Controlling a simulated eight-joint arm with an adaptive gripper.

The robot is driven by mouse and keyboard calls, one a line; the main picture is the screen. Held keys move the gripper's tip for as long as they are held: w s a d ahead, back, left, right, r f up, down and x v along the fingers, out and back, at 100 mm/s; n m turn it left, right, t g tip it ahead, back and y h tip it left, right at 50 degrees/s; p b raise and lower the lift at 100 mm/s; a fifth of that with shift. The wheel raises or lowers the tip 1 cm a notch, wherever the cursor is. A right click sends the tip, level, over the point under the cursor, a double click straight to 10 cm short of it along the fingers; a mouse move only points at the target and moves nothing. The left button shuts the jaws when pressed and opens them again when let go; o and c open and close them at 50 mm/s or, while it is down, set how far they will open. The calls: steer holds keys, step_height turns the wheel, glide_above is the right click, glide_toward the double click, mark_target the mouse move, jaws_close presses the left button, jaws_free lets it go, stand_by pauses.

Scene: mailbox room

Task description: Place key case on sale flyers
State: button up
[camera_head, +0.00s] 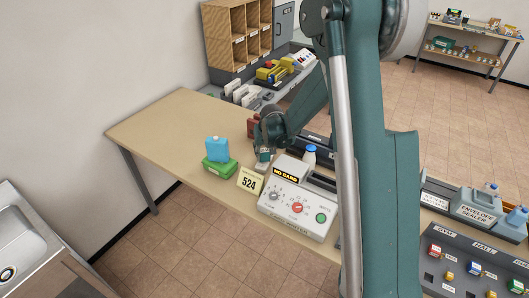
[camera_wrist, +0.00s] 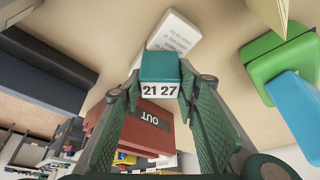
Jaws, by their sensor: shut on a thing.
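My gripper (camera_wrist: 160,80) is shut on a small teal case marked "21 27" (camera_wrist: 160,68), which I take to be the key case. It sits between the fingertips in the wrist view. In the head view my gripper (camera_head: 264,156) is over the table, left of the grey machine, and the case is hard to make out. A white printed stack (camera_wrist: 178,32), likely the sale flyers, lies on the table just beyond the case in the wrist view. I cannot tell whether they touch. The stack is not clear in the head view.
A red block marked "OUT" (camera_wrist: 150,135) stands close by my fingers. A blue item (camera_head: 217,149) sits on a green one (camera_head: 217,168) at the left. A "524" card (camera_head: 249,181) and the grey "NO CARD" machine (camera_head: 297,199) stand nearby. The table's left end (camera_head: 160,125) is clear.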

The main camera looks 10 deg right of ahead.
steer(key=shift+f, duration=0.25)
steer(key=o, duration=0.9)
steer(key=shift+r, duration=0.1)
steer(key=shift+r, duration=0.2)
steer(key=v, duration=1.2)
steer(key=shift+s, duration=0.15)
